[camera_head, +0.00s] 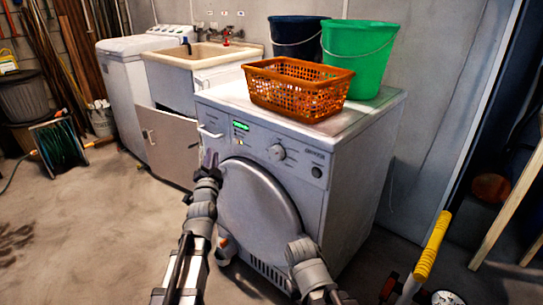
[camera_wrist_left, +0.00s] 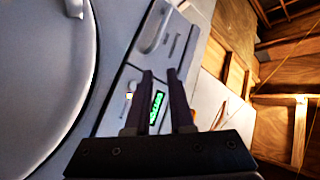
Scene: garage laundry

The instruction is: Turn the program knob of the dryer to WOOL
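The white dryer (camera_head: 262,190) stands in the middle of the head view with its front toward me. Its round program knob (camera_head: 277,153) sits on the upper panel, right of the lit green display (camera_head: 240,126). The knob's setting is too small to read. My left gripper (camera_head: 211,155) is in front of the panel's left part, left of and apart from the knob. In the left wrist view its fingers (camera_wrist_left: 160,73) are parted and empty, with the green display (camera_wrist_left: 157,107) showing between them. The knob does not show there. Only links of my right arm show; its gripper is out of sight.
An orange basket (camera_head: 298,88), a green bucket (camera_head: 357,58) and a dark blue bucket (camera_head: 296,36) stand on the dryer. A sink (camera_head: 205,55) is behind left. A yellow-handled tool (camera_head: 433,246) stands at the right. The floor at left is mostly clear.

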